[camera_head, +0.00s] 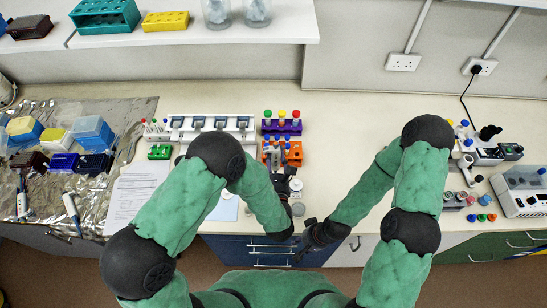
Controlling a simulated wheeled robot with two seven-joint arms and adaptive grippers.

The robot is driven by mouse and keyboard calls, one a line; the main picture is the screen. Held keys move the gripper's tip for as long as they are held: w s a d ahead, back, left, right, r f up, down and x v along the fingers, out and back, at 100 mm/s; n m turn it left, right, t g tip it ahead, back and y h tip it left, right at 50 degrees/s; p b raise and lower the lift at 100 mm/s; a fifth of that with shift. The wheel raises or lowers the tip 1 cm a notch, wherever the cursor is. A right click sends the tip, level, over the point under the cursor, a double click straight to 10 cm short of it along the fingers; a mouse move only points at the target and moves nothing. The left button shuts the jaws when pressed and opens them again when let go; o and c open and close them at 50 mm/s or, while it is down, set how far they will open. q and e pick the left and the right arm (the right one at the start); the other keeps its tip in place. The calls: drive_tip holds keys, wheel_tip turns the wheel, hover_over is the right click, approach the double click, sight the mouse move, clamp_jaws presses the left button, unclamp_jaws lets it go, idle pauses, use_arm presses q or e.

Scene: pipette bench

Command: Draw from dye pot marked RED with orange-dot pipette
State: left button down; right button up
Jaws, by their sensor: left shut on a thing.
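My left gripper (283,181) is past the bent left forearm, low over the middle of the bench. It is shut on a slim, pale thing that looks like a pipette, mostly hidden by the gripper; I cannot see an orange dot. A small grey round pot (298,209) stands on the bench just below it in the picture, and I cannot read a label. My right gripper (309,242) is dark and small, at the bench's front edge in front of the drawers. Whether its fingers are open is unclear.
A purple tube rack (283,129) and an orange rack (295,155) stand just behind my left gripper. A paper sheet (135,190) and a foil-covered area (110,205) lie left. Coloured caps (482,218) and instruments (525,190) stand right.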

drive_tip(key=shift+f+b, duration=0.8)
drive_tip(key=shift+b, duration=0.05)
idle(0.3)
clamp_jaws()
idle(0.4)
idle(0.5)
